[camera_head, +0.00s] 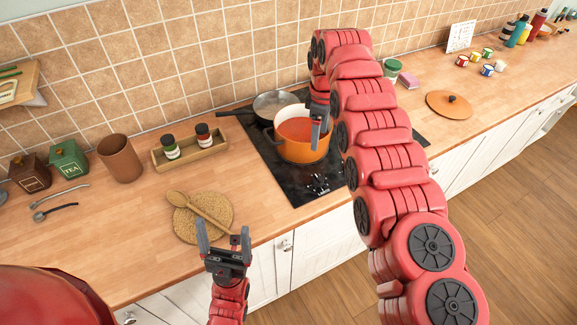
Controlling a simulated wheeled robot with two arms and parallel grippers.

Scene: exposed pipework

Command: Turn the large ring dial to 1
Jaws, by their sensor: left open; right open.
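No part is clearly recognisable as the large ring dial. Small controls (318,183) show on the front edge of the black cooktop (293,186), too small to read any number or setting. My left gripper (223,237) is open and empty, fingers pointing up, in front of the counter's edge and left of the controls. My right gripper (320,122) hangs over the orange pot (302,150) on the cooktop, behind the controls. It is open, but its fingers are partly hidden. My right arm covers the cooktop's right part.
A wooden spoon on a round woven mat (190,232) lies left of the cooktop. A dark pan (262,104) with a glass lid stands behind the pot. A spice tray (190,148) and brown cup (120,160) stand further left. The counter right of my arm is partly clear.

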